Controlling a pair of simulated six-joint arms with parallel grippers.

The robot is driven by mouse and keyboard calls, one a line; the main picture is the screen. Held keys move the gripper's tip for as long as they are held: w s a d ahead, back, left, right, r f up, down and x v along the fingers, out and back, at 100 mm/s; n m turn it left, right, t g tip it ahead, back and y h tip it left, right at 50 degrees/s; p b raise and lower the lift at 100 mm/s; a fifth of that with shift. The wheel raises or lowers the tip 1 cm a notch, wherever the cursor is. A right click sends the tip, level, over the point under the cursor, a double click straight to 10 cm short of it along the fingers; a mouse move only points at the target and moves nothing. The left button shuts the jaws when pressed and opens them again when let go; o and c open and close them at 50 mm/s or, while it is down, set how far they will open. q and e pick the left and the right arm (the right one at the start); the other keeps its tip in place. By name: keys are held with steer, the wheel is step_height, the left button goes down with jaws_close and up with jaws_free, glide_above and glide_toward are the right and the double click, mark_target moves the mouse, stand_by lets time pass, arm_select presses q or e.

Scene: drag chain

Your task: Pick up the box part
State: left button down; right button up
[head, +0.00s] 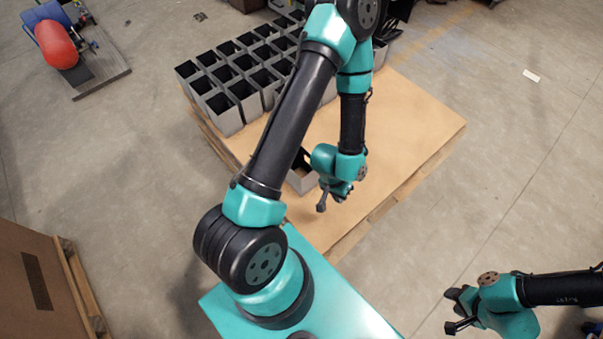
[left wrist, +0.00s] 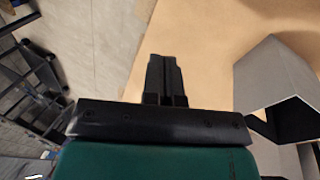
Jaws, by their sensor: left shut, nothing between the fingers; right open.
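A grey open box part (head: 301,183) sits alone on the brown sheet, partly hidden behind my left arm. It also shows at the right of the left wrist view (left wrist: 275,72), with its dark hollow inside visible. My left gripper (head: 334,196) is just right of this box part in the head view. Its fingers (left wrist: 165,75) are together and empty in the left wrist view, pointing at the sheet with the box part apart from them to the right. My right gripper (head: 453,311) is open and empty at the lower right, over the floor.
Several rows of grey open boxes (head: 226,116) stand at the back of the brown sheet (head: 420,120), which lies on a pallet. The sheet's right side is clear. A cart with a red object (head: 56,44) stands far left. A brown crate (head: 35,285) is at lower left.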

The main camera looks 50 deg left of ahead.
arm_select(q)
steer(key=c, duration=1.3)
jaws_free()
steer(key=shift+o, duration=0.2)
steer(key=s+a+r+n+y, duration=0.1)
steer(key=a+r+n+y, duration=0.1)
steer(key=a+n, duration=0.6)
steer(key=s+a+r+n+y, duration=0.1)
steer(key=a+r+n, duration=0.4)
steer(key=a, duration=0.8)
steer(key=n, duration=0.2)
steer(key=shift+a+r+n+g+y, duration=0.2)
steer(key=shift+r+n+g+y, duration=0.05)
steer(key=shift+n+g+y, duration=0.15)
steer(key=shift+f, duration=6.1)
